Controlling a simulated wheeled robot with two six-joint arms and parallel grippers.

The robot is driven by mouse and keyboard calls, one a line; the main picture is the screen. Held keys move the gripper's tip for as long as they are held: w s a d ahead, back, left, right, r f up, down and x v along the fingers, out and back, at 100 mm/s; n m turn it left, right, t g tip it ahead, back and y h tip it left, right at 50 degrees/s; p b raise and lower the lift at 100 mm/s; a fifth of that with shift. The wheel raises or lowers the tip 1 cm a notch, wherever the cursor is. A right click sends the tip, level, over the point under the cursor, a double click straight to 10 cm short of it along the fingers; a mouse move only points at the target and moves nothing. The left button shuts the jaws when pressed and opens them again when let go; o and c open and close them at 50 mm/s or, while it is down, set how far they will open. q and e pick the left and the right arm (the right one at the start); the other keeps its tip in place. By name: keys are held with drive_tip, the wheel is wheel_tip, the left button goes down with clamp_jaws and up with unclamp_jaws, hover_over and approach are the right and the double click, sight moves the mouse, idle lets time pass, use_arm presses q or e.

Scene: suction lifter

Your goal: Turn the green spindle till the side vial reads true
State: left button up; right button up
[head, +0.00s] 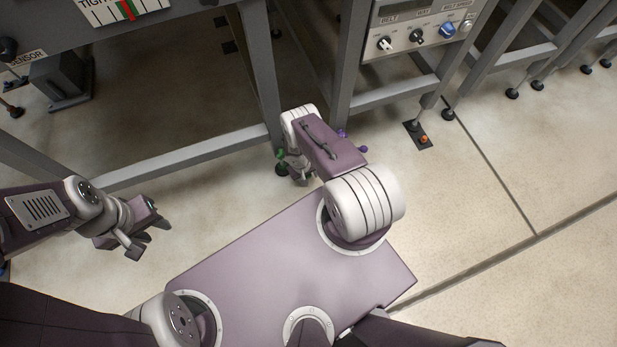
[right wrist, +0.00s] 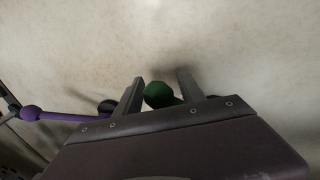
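A green knob (head: 280,154) shows low at the foot of the table leg, beside my right gripper (head: 298,172). In the right wrist view the green knob (right wrist: 160,95) lies between the two fingers of my right gripper (right wrist: 160,90). The fingers are apart, with a gap to the right of the knob. I cannot tell whether the left finger touches it. My left gripper (head: 147,235) is open and empty above the floor at the left.
Purple knobs (head: 364,149) stick out beside my right arm; one also shows in the right wrist view (right wrist: 30,113). An orange knob (head: 424,139) sits on a floor foot. Grey frame legs (head: 262,75) stand ahead, with a control panel (head: 420,30). The floor at right is clear.

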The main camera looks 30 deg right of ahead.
drive_tip(key=shift+s, duration=0.15)
drive_tip(key=r+p, duration=0.2)
drive_tip(key=r, duration=0.1)
drive_tip(key=a+r+p, duration=0.1)
drive_tip(key=r+p, duration=0.5)
drive_tip(key=shift+w+a, duration=0.2)
drive_tip(key=shift+a, duration=0.15)
drive_tip(key=shift+f, duration=0.1)
